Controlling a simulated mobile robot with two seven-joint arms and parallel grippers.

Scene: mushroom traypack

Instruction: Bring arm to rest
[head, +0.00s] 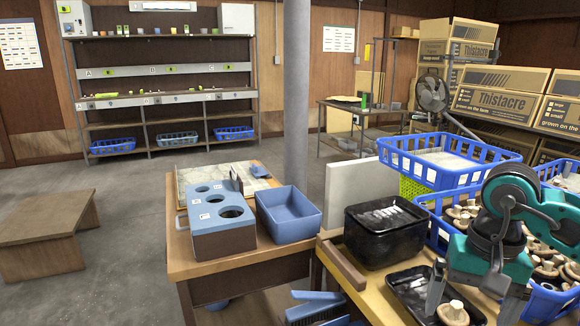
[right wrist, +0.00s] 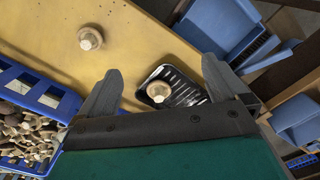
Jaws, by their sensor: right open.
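My right gripper (head: 474,290) hangs at the lower right of the head view, over the yellow table. In the right wrist view its two fingers (right wrist: 160,68) are apart with nothing held between them. A black tray (right wrist: 187,80) holds a pale-stemmed mushroom (right wrist: 158,92), seen beyond the fingers. The same tray (head: 403,284) and mushroom (head: 453,313) are at the lower edge of the head view, just beside and below the gripper. My left gripper is not in view.
Another mushroom (right wrist: 90,38) lies on the yellow table (right wrist: 140,25). A blue crate (right wrist: 65,103) of mushrooms stands close beside the right gripper. A stack of black trays (head: 378,246) stands behind the single tray. A blue bin (head: 290,225) sits on the wooden table to the left.

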